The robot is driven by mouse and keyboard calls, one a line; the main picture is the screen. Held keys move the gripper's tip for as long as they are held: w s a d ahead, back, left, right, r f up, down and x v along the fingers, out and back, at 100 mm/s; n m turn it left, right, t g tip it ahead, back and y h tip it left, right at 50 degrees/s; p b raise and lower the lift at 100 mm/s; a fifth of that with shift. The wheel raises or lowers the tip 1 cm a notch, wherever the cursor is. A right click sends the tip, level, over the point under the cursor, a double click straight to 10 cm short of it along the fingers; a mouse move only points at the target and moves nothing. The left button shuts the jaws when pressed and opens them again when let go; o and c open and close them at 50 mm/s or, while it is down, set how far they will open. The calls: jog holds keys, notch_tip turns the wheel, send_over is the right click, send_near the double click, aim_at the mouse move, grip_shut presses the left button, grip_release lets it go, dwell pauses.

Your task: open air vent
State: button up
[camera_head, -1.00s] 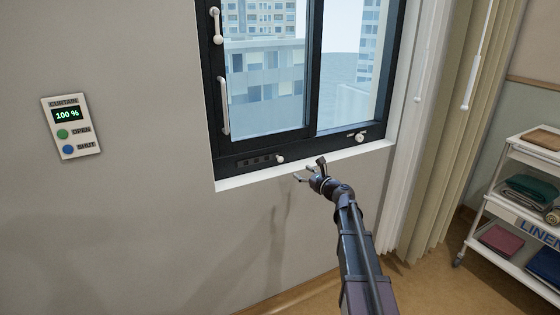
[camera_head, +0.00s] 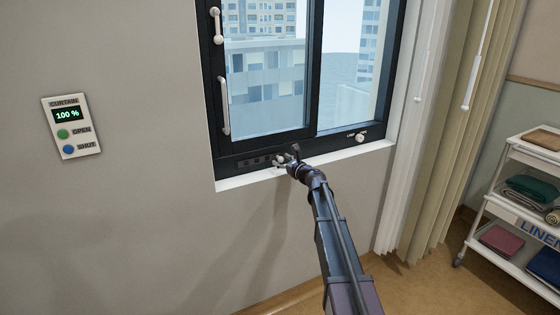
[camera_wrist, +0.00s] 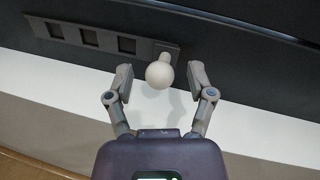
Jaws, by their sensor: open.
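The air vent (camera_wrist: 92,37) is a dark slotted strip set in the bottom of the black window frame; it also shows in the head view (camera_head: 254,162). Its slots look dark grey in the wrist view. A round white knob (camera_wrist: 160,74) sits at the right end of the strip. My gripper (camera_wrist: 160,80) is open, with one finger on each side of the knob and visible gaps between. In the head view my gripper (camera_head: 288,156) is at the knob, which it partly hides. I cannot tell whether a finger touches the frame.
A white sill (camera_head: 250,180) runs under the window frame. Another white knob (camera_head: 360,138) is on the frame to the right. White handles (camera_head: 224,106) are on the left of the window. A curtain panel (camera_head: 70,127) reading 100 % is on the wall. A linen trolley (camera_head: 510,200) stands far right.

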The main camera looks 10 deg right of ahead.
jog(key=shift+w+a, duration=0.2)
jog(key=shift+w, duration=0.15)
grip_shut()
jog(key=shift+w+d, duration=0.2)
jog(key=shift+d, duration=0.45)
jog(key=shift+w+d, duration=0.2)
jog(key=shift+d, duration=0.4)
grip_release()
jog(key=shift+d, duration=0.1)
jog(key=shift+s, duration=0.1)
